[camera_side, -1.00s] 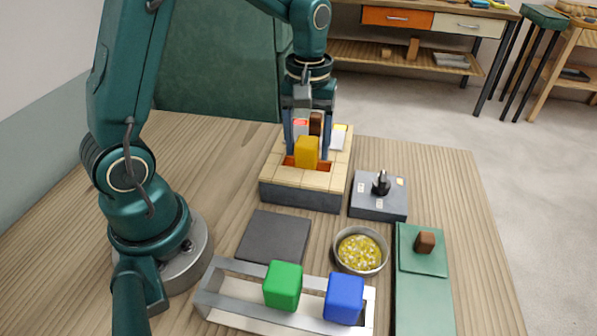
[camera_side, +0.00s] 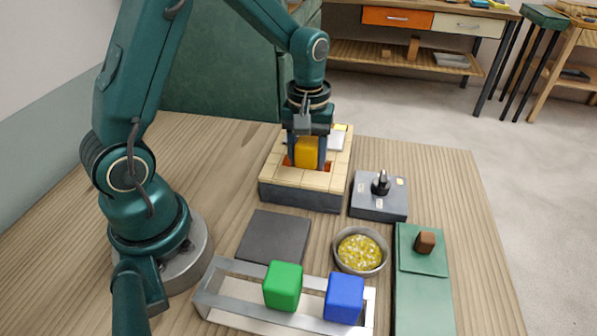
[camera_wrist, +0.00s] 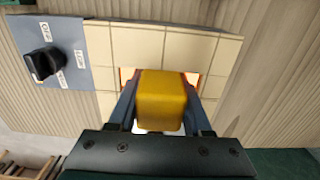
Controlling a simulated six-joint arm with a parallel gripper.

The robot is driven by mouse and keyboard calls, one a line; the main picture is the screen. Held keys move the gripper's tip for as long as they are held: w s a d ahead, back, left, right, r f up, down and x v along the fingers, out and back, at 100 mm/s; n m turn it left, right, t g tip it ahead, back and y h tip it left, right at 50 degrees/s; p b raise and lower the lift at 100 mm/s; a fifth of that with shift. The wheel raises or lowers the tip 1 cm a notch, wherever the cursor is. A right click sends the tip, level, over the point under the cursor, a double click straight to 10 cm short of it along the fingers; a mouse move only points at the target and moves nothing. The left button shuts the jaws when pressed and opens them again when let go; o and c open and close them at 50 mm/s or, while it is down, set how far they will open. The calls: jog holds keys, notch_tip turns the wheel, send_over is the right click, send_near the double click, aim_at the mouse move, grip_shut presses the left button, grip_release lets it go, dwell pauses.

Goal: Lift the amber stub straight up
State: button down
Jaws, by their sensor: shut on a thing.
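The amber stub (camera_side: 306,152) stands upright in the glowing orange opening of a tiled block (camera_side: 333,178). My gripper (camera_side: 307,158) has come down over it from above, with a blue finger on each side. In the wrist view the stub (camera_wrist: 162,100) fills the space between the two fingers (camera_wrist: 163,108), and the gripper is shut on it. The stub's lower end is hidden in the opening.
A grey box with a black knob (camera_side: 381,184) stands close to the block's right. A dark pad (camera_side: 274,238), a bowl of yellow bits (camera_side: 360,251), a metal tray (camera_side: 240,310) with a green block (camera_side: 283,286) and a blue block (camera_side: 344,299), and a green case (camera_side: 424,290) lie nearer the front.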

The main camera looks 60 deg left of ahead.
aim_at(308, 141)
jog(key=shift+r, duration=0.15)
notch_tip(308, 141, up, 4)
jog(key=shift+r, duration=0.1)
jog(key=s+a+r, duration=0.6)
jog(key=a, duration=0.3)
jog(key=shift+s+a+r, duration=0.25)
jog(key=shift+s+a, duration=0.05)
